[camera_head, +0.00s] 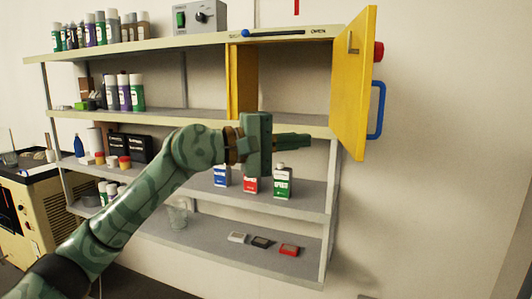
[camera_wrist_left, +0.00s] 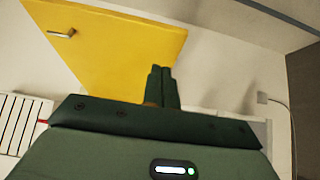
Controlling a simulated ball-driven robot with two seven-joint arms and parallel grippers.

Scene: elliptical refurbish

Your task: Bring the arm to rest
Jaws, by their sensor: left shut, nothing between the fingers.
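My left arm comes in from the left in the head view, its green gripper (camera_head: 293,140) held out to the right in front of the shelves. The fingers lie together with nothing between them. In the left wrist view the two shut fingers (camera_wrist_left: 162,86) point toward the open yellow cabinet door (camera_wrist_left: 110,45), apart from it as far as I can tell. The same yellow door (camera_head: 353,85) stands swung open above and right of the gripper in the head view. My right gripper is in neither view.
The shelf unit (camera_head: 300,197) holds several spray cans and bottles. A glass beaker (camera_head: 177,214) and three small flat items are lower down. The door's blue handle (camera_head: 378,110) juts right. The right side is bare wall.

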